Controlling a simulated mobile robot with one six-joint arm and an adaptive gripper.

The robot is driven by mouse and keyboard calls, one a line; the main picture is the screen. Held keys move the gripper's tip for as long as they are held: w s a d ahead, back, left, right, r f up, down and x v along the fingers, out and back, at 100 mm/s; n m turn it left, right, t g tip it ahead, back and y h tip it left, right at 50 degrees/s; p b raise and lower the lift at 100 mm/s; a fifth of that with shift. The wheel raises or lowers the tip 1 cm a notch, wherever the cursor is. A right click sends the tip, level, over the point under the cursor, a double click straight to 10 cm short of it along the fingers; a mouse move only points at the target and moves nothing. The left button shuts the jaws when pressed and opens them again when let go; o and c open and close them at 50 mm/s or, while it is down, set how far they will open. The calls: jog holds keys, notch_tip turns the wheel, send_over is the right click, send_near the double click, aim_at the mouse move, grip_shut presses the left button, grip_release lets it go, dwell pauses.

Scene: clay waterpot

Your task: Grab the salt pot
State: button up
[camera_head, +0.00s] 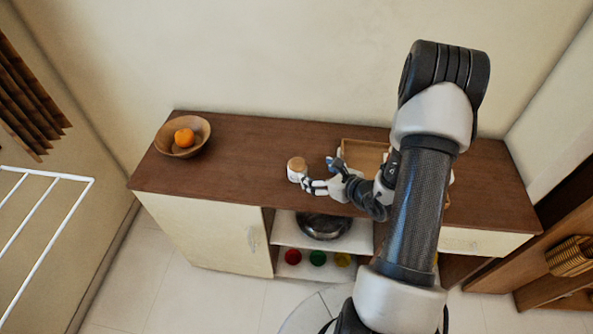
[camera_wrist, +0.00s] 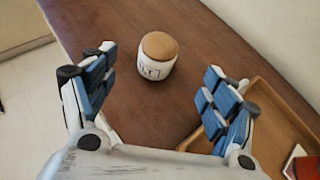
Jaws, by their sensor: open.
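The salt pot is a small white pot with a light brown lid and dark lettering. In the wrist view the salt pot (camera_wrist: 155,66) stands upright on the brown counter, ahead of and roughly between my fingers. In the head view the salt pot (camera_head: 296,172) is near the middle of the counter, just left of my gripper (camera_head: 318,174). In the wrist view my gripper (camera_wrist: 160,90) is open and empty, its blue-padded fingers spread wide. The pot looks just beyond the fingertips, and I see no contact.
A wooden tray (camera_head: 364,155) lies behind my gripper; its edge (camera_wrist: 262,122) is close to the right finger in the wrist view. A wooden bowl (camera_head: 200,134) with an orange fruit (camera_head: 184,138) stands at the left. The counter (camera_head: 240,150) between bowl and pot is clear.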

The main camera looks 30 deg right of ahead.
aim_at(302, 167)
jog(key=b+x, duration=0.1)
jog(key=x, duration=0.6)
jog(key=shift+w, duration=0.1)
jog(key=shift+f+b+x, duration=0.2)
jog(key=shift+b+x, duration=0.1)
jog(key=shift+x, duration=1.05)
jog(key=shift+f+b+x, duration=0.15)
jog(key=shift+b+x, duration=0.15)
jog(key=shift+x, duration=1.05)
jog(key=shift+s, duration=0.25)
jog(key=shift+r, duration=0.1)
jog(key=c, duration=1.3)
jog(key=shift+c, duration=0.2)
